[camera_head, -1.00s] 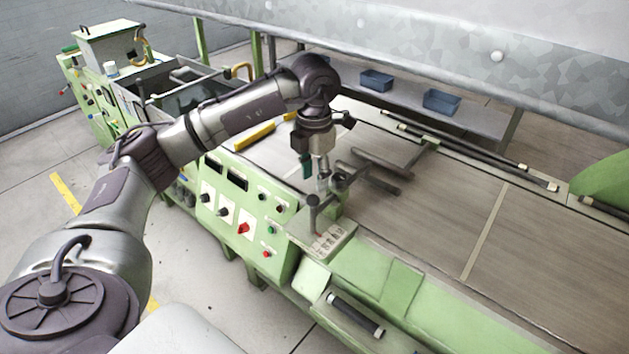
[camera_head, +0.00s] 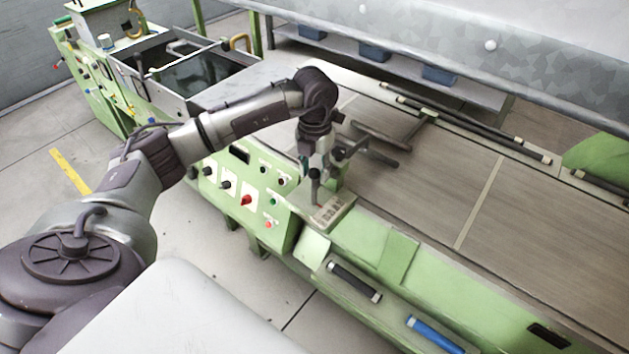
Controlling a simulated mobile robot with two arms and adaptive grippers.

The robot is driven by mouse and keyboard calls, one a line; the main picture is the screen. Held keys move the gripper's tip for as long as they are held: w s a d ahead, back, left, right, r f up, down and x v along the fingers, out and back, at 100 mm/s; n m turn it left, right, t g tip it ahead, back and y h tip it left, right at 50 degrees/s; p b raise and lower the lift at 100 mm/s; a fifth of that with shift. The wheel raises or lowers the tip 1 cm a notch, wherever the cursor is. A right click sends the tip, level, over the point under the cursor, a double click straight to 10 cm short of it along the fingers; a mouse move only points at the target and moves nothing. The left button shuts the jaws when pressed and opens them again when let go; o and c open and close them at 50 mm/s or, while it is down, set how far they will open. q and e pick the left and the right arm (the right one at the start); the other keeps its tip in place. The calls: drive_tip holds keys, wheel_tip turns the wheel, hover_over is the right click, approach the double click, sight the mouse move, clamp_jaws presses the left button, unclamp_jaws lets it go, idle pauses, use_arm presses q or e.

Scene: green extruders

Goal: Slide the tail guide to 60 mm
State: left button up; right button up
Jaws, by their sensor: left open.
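The tail guide (camera_head: 375,150) is a set of dark bars lying over the grey belt, with a bracket at the near edge of the green machine. My left gripper (camera_head: 316,190) points down at the bracket end of the guide, above the machine's near edge. It is open, and its fingertips are small and partly merged with the dark bracket and post behind. I cannot tell whether they touch the guide. A small scale plate (camera_head: 332,211) with marks sits just right of the gripper; its numbers are too small to read. My right gripper is not in view.
A dark roller (camera_head: 354,282) and a blue roller (camera_head: 435,334) lie in the front ledge. The belt (camera_head: 440,190) is clear to the right.

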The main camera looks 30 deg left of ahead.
sight(314, 185)
use_arm(q)
wheel_tip(314, 185, down, 6)
drive_tip(key=shift+s+r+p, duration=0.1)
drive_tip(key=shift+p, duration=0.55)
clamp_jaws()
